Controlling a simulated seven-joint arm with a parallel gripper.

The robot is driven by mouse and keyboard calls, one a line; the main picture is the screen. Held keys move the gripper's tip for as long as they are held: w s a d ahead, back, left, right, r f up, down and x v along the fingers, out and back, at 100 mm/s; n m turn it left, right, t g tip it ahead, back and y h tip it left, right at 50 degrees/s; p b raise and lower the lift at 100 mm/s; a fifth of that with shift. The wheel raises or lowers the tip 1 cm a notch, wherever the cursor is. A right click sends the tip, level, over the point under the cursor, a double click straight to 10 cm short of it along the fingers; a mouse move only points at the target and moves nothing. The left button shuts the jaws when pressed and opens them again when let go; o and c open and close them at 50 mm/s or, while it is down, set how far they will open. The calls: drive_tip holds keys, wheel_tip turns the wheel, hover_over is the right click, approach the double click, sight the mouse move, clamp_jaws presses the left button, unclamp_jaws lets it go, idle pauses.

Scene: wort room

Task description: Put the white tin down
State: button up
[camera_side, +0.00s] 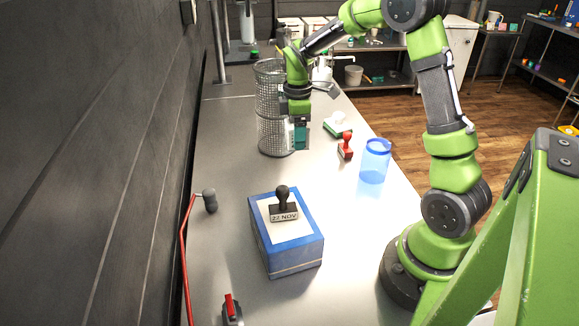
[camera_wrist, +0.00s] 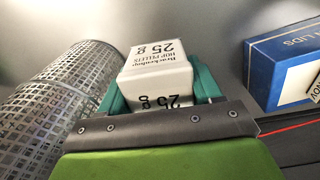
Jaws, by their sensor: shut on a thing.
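The white tin (camera_wrist: 158,70), lettered "hop pellets 25 g", sits between the two teal fingers of my gripper (camera_wrist: 160,92) in the wrist view. My gripper is shut on it. In the side view my gripper (camera_side: 300,136) points down beside the wire mesh basket (camera_side: 268,105), low over the steel bench (camera_side: 235,140). The tin is mostly hidden there by the fingers. I cannot tell whether its base touches the bench.
The mesh basket also shows close by in the wrist view (camera_wrist: 60,90). A blue-and-white box (camera_side: 290,245) bears a black date stamp (camera_side: 284,205). Bare bench lies between gripper and box.

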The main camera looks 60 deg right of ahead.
drive_tip(key=s+d+f, duration=0.1)
drive_tip(key=s, duration=0.2)
drive_tip(key=s+d+f, duration=0.1)
drive_tip(key=s+f, duration=0.1)
drive_tip(key=s, duration=0.1)
drive_tip(key=s+d+f, duration=0.1)
drive_tip(key=s, duration=0.2)
drive_tip(key=shift+d+f, duration=0.1)
drive_tip(key=shift+f, duration=0.25)
drive_tip(key=shift+w+f, duration=0.1)
drive_tip(key=shift+f, duration=2.1)
drive_tip(key=shift+f, duration=0.15)
drive_tip(key=o, duration=1.1)
